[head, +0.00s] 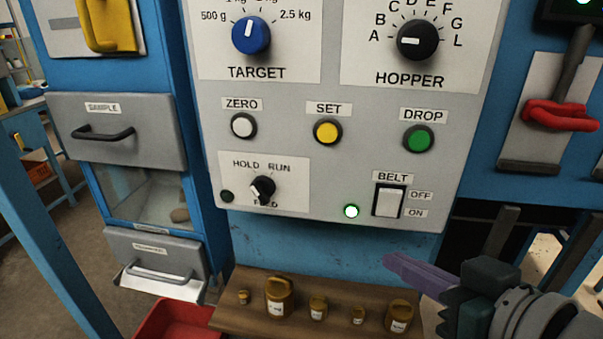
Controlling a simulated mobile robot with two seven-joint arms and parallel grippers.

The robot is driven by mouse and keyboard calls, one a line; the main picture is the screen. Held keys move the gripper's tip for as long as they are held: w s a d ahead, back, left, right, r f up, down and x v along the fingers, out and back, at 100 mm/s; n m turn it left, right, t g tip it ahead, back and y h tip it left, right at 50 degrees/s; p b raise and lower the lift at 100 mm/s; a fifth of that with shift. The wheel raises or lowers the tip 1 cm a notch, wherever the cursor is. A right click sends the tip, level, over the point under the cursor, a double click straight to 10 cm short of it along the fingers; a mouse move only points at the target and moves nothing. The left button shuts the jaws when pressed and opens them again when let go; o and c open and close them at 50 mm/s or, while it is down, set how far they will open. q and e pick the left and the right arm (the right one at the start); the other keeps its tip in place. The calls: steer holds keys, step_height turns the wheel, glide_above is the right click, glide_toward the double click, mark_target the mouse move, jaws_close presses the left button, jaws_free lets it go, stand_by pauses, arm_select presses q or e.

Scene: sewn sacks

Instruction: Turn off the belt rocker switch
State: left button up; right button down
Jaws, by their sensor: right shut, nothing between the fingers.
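The belt rocker switch (389,201) is a white rocker in a dark frame at the lower right of the grey control panel. BELT is printed above it, with OFF beside its upper end and ON beside its lower end. I cannot tell for sure which end is pressed in. A small lamp (351,211) left of it glows white-green. My right gripper (393,262) is shut and empty, its purple fingers pointing left, below the switch and apart from it in the picture. My left gripper is not in view.
Above are the green DROP button (418,138), yellow SET button (327,132) and the HOPPER knob (417,40). The mode knob (263,189) is to the left. A wooden shelf (240,318) with several brass weights lies below. A red-handled lever (560,115) stands at right.

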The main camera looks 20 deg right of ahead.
steer(key=b, duration=0.2)
glide_toward(378, 202)
step_height(378, 202, down, 2)
steer(key=w+a, duration=0.2)
steer(key=shift+w+d, duration=0.3)
steer(key=shift+w, duration=0.2)
steer(key=shift+w+d, duration=0.3)
steer(key=shift+w, duration=0.2)
stand_by(0.9)
steer(key=shift+w, duration=0.1)
stand_by(0.3)
steer(key=shift+w+d, duration=0.2)
steer(key=shift+w, duration=0.1)
